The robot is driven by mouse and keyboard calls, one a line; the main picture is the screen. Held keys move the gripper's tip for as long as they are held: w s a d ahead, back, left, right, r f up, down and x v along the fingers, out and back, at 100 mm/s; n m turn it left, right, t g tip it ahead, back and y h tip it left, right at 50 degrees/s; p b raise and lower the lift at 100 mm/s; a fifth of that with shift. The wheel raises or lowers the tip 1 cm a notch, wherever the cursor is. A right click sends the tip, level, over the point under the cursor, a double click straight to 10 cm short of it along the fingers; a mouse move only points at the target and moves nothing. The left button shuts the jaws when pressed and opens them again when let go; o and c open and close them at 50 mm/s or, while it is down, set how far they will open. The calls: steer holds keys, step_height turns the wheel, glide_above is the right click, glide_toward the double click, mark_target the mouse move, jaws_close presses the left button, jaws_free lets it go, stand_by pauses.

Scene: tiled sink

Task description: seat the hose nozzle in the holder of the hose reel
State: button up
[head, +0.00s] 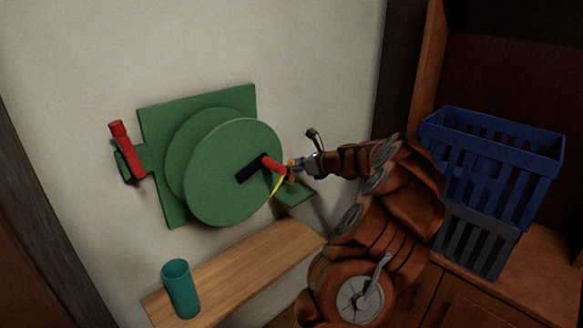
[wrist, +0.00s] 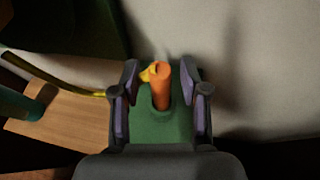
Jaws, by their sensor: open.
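The green hose reel (head: 235,172) is fixed to the wall, with a black crank and a red knob (head: 273,163) on its front. Its green holder (head: 295,196) juts out at the lower right and also shows in the wrist view (wrist: 150,132). The orange hose nozzle (wrist: 162,88) stands in the holder's notch, with the yellow hose (wrist: 85,91) running off to the left. In the head view the nozzle (head: 291,170) is partly hidden by my gripper. My gripper (wrist: 160,84) is open, one finger on each side of the nozzle, with visible gaps.
A wooden shelf (head: 245,262) lies below the reel, with a teal cup (head: 181,290) at its left end. A red handle (head: 122,148) sits in a bracket left of the reel. A blue crate (head: 490,165) stands on a grey crate (head: 478,240) at right.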

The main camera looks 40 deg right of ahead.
steer(key=v, duration=1.1)
steer(key=shift+s, duration=0.35)
